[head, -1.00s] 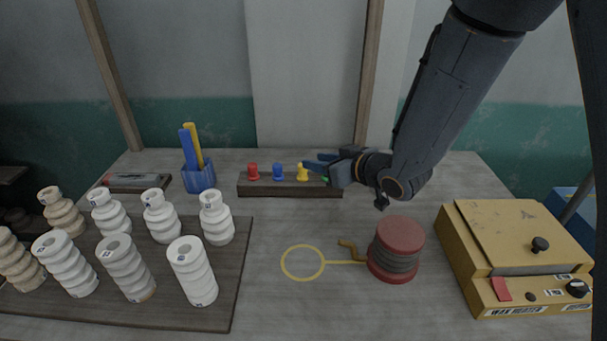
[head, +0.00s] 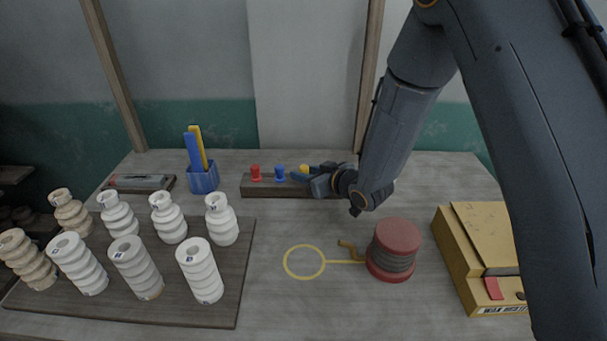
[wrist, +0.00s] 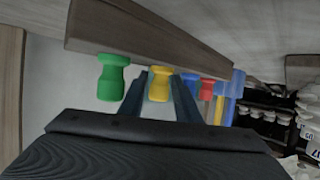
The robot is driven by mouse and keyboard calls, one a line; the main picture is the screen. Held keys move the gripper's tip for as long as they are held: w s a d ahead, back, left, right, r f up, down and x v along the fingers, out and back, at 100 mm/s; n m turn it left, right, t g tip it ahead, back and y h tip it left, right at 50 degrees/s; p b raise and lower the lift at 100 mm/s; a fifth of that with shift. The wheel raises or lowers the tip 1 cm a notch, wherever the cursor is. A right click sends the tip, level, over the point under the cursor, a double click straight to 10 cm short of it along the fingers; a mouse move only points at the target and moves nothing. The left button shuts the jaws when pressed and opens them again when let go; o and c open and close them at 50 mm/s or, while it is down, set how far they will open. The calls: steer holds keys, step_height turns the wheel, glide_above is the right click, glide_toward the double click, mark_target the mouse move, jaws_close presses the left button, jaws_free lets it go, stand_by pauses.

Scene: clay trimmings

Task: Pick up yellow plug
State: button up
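The yellow plug (head: 304,168) stands in the dark wooden rack (head: 262,190) at the back of the table, its lower part hidden by my gripper in the head view. My gripper (head: 300,176) is at the plug, pointing left. In the wrist view, the yellow plug (wrist: 160,84) shows between the two finger tips of my open gripper (wrist: 160,77). I cannot tell whether a finger touches it.
A green plug (wrist: 112,76) is on one side of the yellow one. A blue plug (head: 279,173) and a red plug (head: 255,173) are on the other. A red spool (head: 396,242) stands in front; a blue pen cup (head: 203,180) is left of the rack.

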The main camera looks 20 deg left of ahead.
steer(key=shift+w+a+f, duration=0.1)
steer(key=shift+w+a, duration=0.05)
steer(key=shift+a, duration=0.05)
steer(key=shift+c, duration=0.3)
jaws_close()
